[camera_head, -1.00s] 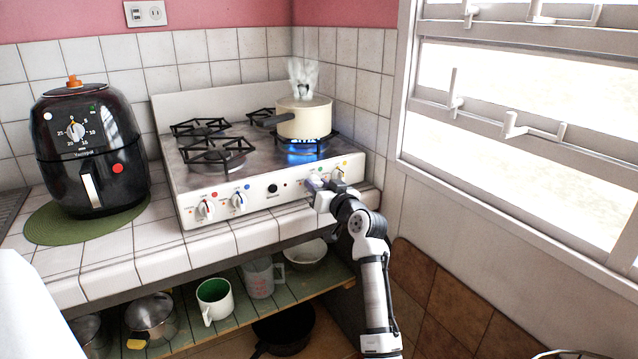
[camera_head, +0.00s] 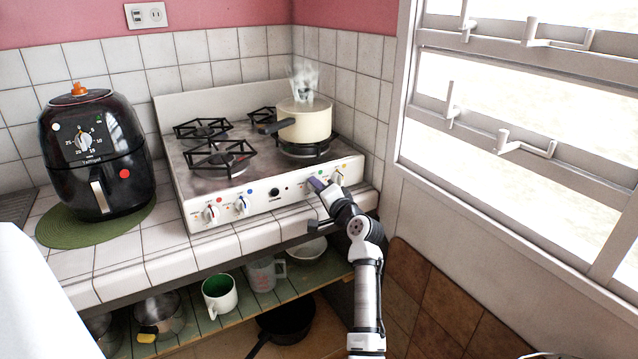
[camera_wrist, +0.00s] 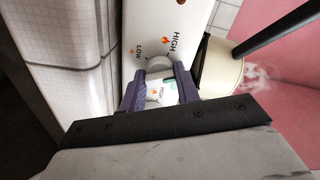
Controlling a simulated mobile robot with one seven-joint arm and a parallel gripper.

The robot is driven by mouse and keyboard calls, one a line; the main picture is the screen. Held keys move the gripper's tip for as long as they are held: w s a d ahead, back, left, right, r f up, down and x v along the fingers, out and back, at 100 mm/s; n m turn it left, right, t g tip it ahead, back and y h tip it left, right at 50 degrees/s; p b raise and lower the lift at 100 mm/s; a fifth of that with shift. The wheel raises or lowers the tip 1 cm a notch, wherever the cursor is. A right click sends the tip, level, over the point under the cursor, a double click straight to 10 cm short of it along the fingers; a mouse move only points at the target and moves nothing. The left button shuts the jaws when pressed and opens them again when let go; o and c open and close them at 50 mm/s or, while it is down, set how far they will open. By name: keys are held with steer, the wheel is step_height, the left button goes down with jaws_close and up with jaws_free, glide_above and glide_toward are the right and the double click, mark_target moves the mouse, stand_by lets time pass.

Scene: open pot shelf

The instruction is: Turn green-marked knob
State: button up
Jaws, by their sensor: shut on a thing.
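The green-marked knob (camera_wrist: 158,68) is a white dial on the stove's front panel, with a green dot beside it in the wrist view. My gripper (camera_wrist: 159,90) has its two purple fingers on either side of the knob and is shut on it. In the head view my gripper (camera_head: 318,184) is at the right part of the panel and hides most of this knob. The green dot (camera_head: 320,176) shows just above the fingers. The burner under the cream pot (camera_head: 305,122) shows no flame, and steam rises from the pot.
Two more knobs (camera_head: 210,214) are at the panel's left. A black air fryer (camera_head: 95,155) stands on the left. Pots and mugs sit on the shelf (camera_head: 180,345) below.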

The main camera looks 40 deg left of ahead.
steer(key=m+p, duration=0.3)
steer(key=m, duration=0.1)
steer(key=shift+m, duration=0.3)
stand_by(0.3)
steer(key=o, duration=1)
steer(key=shift+c, duration=0.2)
steer(key=b+v, duration=0.3)
steer(key=v, duration=1.1)
steer(key=shift+a, duration=0.1)
